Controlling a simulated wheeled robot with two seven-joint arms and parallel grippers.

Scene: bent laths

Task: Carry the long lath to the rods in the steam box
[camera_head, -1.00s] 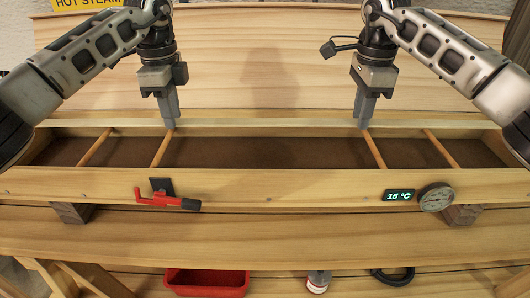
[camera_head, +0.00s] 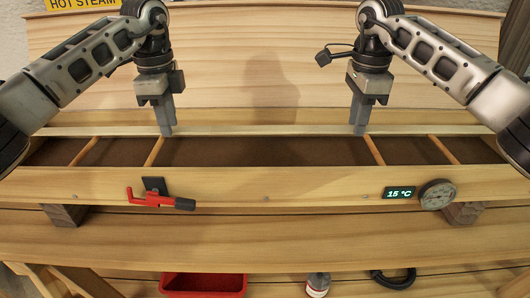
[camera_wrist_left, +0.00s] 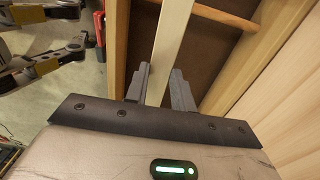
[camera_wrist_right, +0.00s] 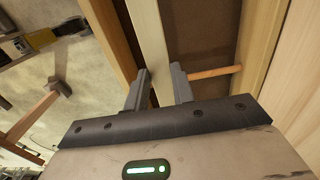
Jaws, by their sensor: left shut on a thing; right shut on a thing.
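The long lath (camera_head: 265,131) is a pale, thin strip stretched level along the far side of the steam box (camera_head: 320,183). My left gripper (camera_head: 167,131) is shut on it left of centre, and my right gripper (camera_head: 360,131) is shut on it right of centre. The lath also runs between the fingers in the left wrist view (camera_wrist_left: 173,35) and the right wrist view (camera_wrist_right: 149,40). Several round rods, among them a left one (camera_head: 154,152) and a right one (camera_head: 374,151), cross the open box. The lath covers their far ends. I cannot tell its height above them.
A red-handled valve (camera_head: 150,198), a 15 °C display (camera_head: 400,193) and a round gauge (camera_head: 437,195) sit on the box's front. The raised wooden lid (camera_head: 265,65) stands behind. A red bin (camera_head: 203,283), a bottle (camera_head: 317,282) and a dark loop (camera_head: 392,279) are below.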

